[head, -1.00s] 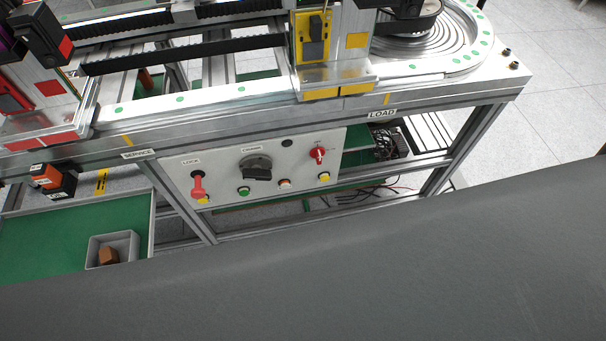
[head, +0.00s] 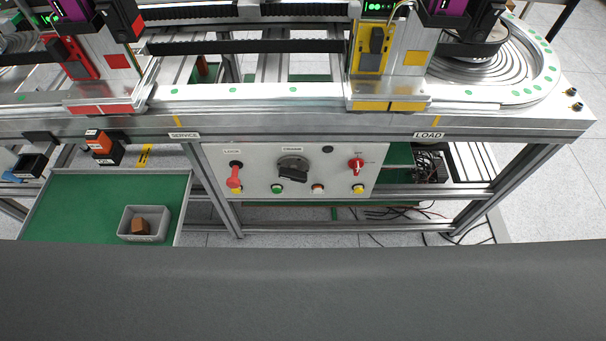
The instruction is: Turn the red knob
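The red knob (head: 356,166) is on the right part of a light grey control panel (head: 330,180), under the aluminium frame edge. A red lever-like handle (head: 234,177) is at the panel's left. A large black rotary switch (head: 292,168) is between them. Green, orange-red and yellow buttons sit along the panel's lower edge. Neither of my grippers shows in the head view, and nothing touches the red knob.
A green tray (head: 80,212) with a grey bin (head: 128,222) holding a brown block (head: 141,227) is at the left. A frame leg (head: 212,190) stands left of the panel. Cables (head: 400,213) lie below right. A wide dark grey surface (head: 300,290) fills the foreground.

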